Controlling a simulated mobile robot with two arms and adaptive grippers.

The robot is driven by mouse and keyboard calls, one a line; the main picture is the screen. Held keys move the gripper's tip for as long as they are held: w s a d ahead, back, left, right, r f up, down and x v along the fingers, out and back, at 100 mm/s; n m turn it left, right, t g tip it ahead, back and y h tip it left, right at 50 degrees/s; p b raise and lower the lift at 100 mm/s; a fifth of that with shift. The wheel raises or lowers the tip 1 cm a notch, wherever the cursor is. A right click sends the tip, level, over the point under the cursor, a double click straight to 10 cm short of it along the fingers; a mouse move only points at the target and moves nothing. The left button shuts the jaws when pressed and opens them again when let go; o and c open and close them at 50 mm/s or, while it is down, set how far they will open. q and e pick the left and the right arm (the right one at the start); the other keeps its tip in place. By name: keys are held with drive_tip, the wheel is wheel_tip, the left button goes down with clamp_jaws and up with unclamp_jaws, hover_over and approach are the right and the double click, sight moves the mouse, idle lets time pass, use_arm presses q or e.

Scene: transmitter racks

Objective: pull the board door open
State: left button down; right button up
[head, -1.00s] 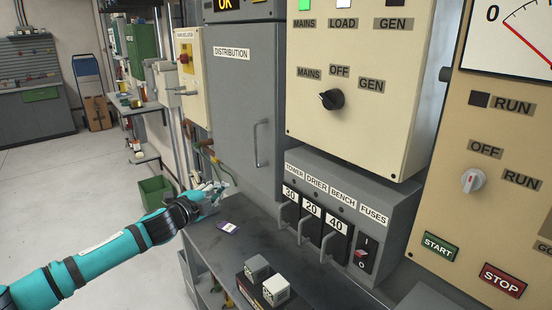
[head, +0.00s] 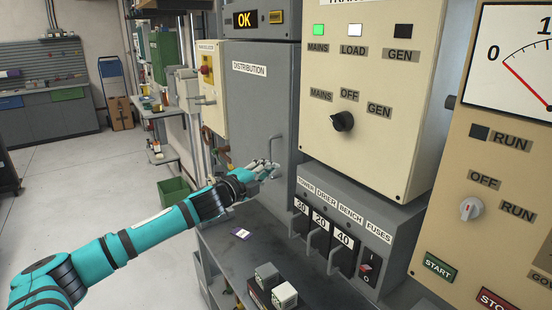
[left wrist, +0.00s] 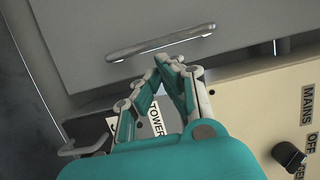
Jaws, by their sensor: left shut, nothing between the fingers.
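The board door (head: 240,120) is the grey front labelled DISTRIBUTION in the head view, and it looks closed. Its upright metal handle (head: 276,148) is on the right side of the door. My left gripper (head: 270,165) is beside the lower part of the handle. In the left wrist view the handle (left wrist: 160,45) lies across the picture, just beyond the fingertips of my left gripper (left wrist: 171,62). The fingers are shut with nothing between them, and the handle is not in their grasp. I cannot tell whether they touch it. My right gripper is not in view.
A fuse box (head: 392,218) with several fuse handles is right of the door, under a cream switch panel (head: 372,150). A grey shelf (head: 225,255) below holds a small card (head: 241,233) and dark boxes. Open floor (head: 90,190) lies to the left.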

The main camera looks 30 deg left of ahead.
sight(285, 160)
use_arm(q)
drive_tip(key=shift+w+d+p, duration=0.2)
drive_tip(key=shift+w+p, duration=0.35)
drive_tip(key=shift+w, duration=1.2)
